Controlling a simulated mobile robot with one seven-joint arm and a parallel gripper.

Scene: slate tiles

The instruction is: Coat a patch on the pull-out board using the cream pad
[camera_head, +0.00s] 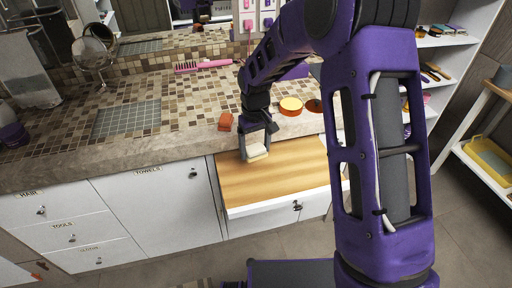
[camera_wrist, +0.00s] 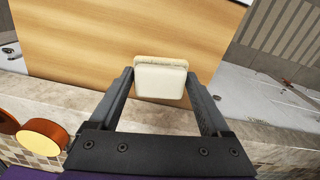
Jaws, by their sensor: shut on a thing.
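The cream pad (camera_head: 257,154) is a small, pale, rounded block. My gripper (camera_head: 259,147) is shut on it, over the back left part of the pull-out board (camera_head: 290,180). The board is light brown wood and stands out from under the counter. In the wrist view the pad (camera_wrist: 161,82) sits between the two fingertips, with the board (camera_wrist: 70,45) beyond it. I cannot tell whether the pad touches the board. No coated patch shows on the visible wood. My arm hides the board's right end in the head view.
A pink comb-like tool (camera_head: 203,65) lies farther back. A mirror (camera_head: 92,52) stands at the left. The board's front half is clear.

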